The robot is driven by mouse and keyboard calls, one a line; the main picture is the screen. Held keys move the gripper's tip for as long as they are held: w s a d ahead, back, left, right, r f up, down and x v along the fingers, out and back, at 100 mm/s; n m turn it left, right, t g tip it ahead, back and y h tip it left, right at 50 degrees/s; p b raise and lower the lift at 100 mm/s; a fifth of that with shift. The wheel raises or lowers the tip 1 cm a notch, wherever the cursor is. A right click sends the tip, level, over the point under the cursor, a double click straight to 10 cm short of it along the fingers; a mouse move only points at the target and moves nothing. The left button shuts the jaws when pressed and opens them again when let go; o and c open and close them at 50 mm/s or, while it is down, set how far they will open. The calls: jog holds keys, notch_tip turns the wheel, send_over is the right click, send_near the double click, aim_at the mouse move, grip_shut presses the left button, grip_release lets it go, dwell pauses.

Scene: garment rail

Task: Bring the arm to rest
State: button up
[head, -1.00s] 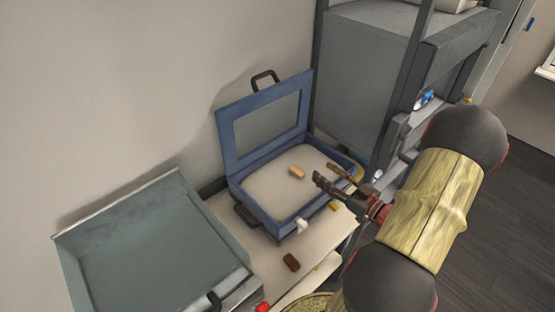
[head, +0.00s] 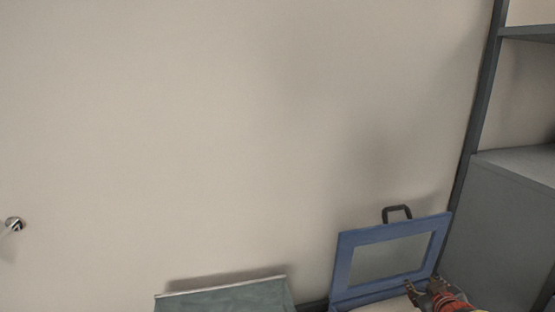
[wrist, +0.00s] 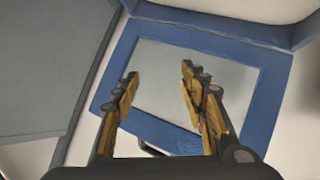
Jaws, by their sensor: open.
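My gripper (wrist: 158,82) is open and empty in the wrist view, its two fingers apart with the blue case's raised lid (wrist: 258,85) behind them. In the head view my gripper (head: 422,288) shows at the bottom edge, in front of the lower part of the same lid (head: 343,262). Most of my arm is out of the head view. The lid stands open with a pale panel in a blue frame and a dark handle (head: 397,211) on top. The inside of the case is mostly cut off in the head view.
A grey-green tray or box lid (head: 230,298) shows at the bottom, left of the blue case. A grey shelf unit (head: 515,215) stands on the right. A bare wall (head: 230,130) fills most of the head view, with a small metal fitting (head: 14,224) at far left.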

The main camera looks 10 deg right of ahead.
jog(key=s+a+r+g+y, duration=0.1)
jog(key=s+a+g, duration=0.1)
jog(key=s+a, duration=0.4)
jog(key=s+a+r+g+y+b, duration=0.1)
jog(key=s+a+y, duration=0.1)
jog(key=s+a, duration=0.5)
jog(key=s+a+r+g+y, duration=0.1)
jog(key=s+a, duration=0.6)
jog(key=a, duration=0.9)
jog(key=shift+a+m+g+y, duration=0.15)
jog(key=shift+m+g+y, duration=0.15)
jog(key=shift+g+y, duration=0.35)
jog(key=shift+c, duration=0.3)
